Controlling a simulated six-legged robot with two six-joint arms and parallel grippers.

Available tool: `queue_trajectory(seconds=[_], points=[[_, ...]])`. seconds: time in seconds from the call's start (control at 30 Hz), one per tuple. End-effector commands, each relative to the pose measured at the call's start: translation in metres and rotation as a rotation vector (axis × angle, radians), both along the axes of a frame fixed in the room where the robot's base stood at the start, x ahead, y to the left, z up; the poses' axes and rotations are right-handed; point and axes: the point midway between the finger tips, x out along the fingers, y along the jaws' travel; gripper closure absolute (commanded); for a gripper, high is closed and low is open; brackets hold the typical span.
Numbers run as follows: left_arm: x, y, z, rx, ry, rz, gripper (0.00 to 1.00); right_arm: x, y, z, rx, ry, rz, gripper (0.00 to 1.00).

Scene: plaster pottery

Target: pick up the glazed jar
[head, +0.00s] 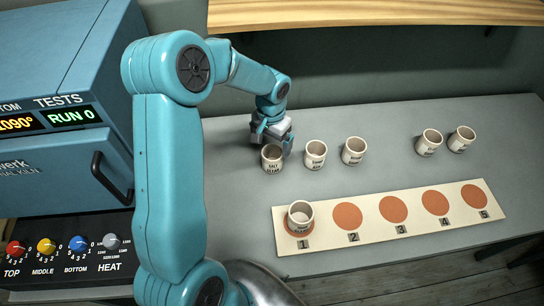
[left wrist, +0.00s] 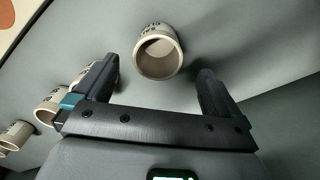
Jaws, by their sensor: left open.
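A small cream jar (head: 272,159) with dark lettering that seems to read "SALT GLAZE" stands upright at the left end of the back row on the grey table. My left gripper (head: 271,137) is right behind it, pointing down. In the left wrist view the same jar (left wrist: 158,52) shows its open mouth, between and just beyond the two black fingertips. The fingers are apart, with space on both sides of the jar, and nothing is held. My right gripper is in neither view.
Similar jars stand to its right: two close by (head: 315,155) (head: 353,150) and two farther off (head: 428,142) (head: 461,138). Another jar (head: 299,217) stands on spot 1 of a cream board (head: 325,252); its other spots are bare. A blue kiln (head: 60,150) is at left.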

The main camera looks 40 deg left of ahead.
Motion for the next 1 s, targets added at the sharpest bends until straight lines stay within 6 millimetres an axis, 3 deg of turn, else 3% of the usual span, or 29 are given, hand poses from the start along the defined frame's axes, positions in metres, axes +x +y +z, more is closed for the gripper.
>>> queue_trajectory(seconds=[0.1,0.33,0.6,0.87,0.9,1.0], points=[[0.000,0.000,-0.019,-0.002,0.003,0.000,0.02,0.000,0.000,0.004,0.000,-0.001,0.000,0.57],[0.001,0.000,-0.038,-0.002,0.003,0.000,0.02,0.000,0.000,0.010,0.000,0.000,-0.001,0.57],[0.003,0.001,-0.078,0.000,0.002,0.000,0.02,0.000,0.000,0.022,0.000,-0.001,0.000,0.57],[0.003,0.002,-0.083,0.000,-0.001,0.001,0.02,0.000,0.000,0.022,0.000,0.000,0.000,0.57],[0.003,0.002,-0.083,0.000,-0.001,0.001,0.08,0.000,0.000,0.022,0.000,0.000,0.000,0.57],[0.003,0.002,-0.083,0.000,-0.001,0.000,0.41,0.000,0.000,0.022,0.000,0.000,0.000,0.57]])
